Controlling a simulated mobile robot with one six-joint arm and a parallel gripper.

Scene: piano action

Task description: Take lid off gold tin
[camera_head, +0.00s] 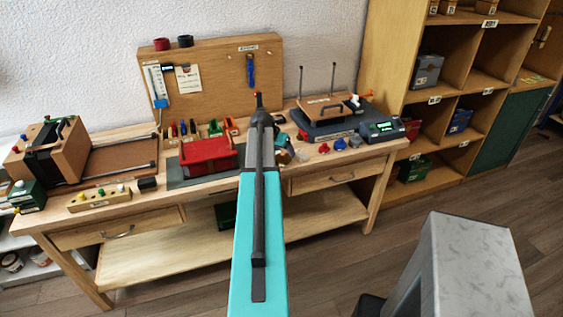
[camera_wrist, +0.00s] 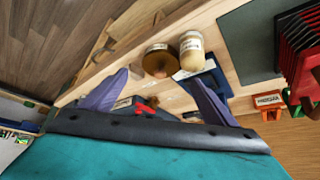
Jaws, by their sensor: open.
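A round brownish-gold tin (camera_wrist: 158,66) stands on the bench in the wrist view, with a pale knob-like piece on its top. A cream pot with a label (camera_wrist: 192,52) stands close to its right. My gripper (camera_wrist: 154,76) is open and empty, with its two purple fingers apart. The tin appears in the gap between the fingertips; I cannot tell the distance to it. In the head view my arm hides much of this part of the bench, and I cannot make out the tin clearly.
A red ribbed box (camera_head: 208,154) on a dark mat is left of my arm. A dark machine with a wooden top (camera_head: 325,108) and a small display box (camera_head: 382,130) stand to the right. A blue item (camera_wrist: 212,78) lies near the pots. The bench's front edge is close to the tin.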

